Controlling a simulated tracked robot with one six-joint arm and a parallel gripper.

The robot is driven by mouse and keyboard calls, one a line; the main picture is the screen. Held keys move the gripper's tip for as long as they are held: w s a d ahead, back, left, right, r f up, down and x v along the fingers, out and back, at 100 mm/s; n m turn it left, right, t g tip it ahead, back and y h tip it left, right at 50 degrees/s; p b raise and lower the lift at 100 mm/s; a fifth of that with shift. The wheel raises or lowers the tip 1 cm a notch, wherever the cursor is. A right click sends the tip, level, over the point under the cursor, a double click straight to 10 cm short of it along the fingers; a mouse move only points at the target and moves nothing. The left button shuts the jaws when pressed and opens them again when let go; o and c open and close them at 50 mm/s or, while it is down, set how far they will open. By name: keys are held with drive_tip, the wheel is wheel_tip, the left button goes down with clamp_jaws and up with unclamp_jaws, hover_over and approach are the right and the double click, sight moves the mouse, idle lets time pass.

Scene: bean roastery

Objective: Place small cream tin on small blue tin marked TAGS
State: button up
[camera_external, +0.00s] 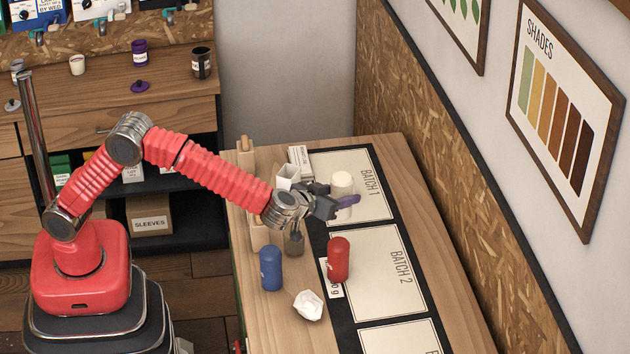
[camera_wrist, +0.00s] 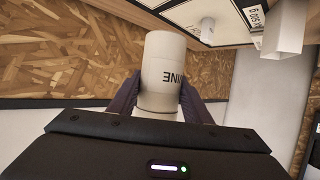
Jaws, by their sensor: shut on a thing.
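The small cream tin (camera_external: 342,182) is between the fingers of my gripper (camera_external: 338,203), over the BATCH 1 area. In the wrist view the cream tin (camera_wrist: 162,65) stands out between the fingers (camera_wrist: 160,105), with dark lettering partly showing. My gripper is shut on it; its height above the table is hard to tell. The small blue tin (camera_external: 271,268) stands upright on the bare wood at the left of the table, apart from my gripper. Its top is clear, and its marking is too small to read.
A red tin (camera_external: 338,259) stands at the edge of the BATCH 2 area (camera_external: 385,265). A glass jar (camera_external: 294,244) stands behind the blue tin, and crumpled paper (camera_external: 308,305) lies in front. A white open container (camera_external: 287,176) is left of my gripper. The wall (camera_external: 430,160) borders the table's right.

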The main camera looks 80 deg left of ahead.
drive_tip(key=s+d+r, duration=0.5)
drive_tip(key=s+d, duration=0.1)
drive_tip(key=d, duration=0.2)
wheel_tip(320, 180, up, 3)
drive_tip(key=n+g+y, duration=0.1)
hover_over(271, 251)
drive_tip(key=shift+s, duration=0.1)
drive_tip(key=shift+f, duration=0.1)
wheel_tip(271, 251, down, 6)
drive_tip(key=shift+d+f, duration=0.1)
drive_tip(key=shift+f, duration=1.85)
drive_tip(key=shift+f, duration=0.1)
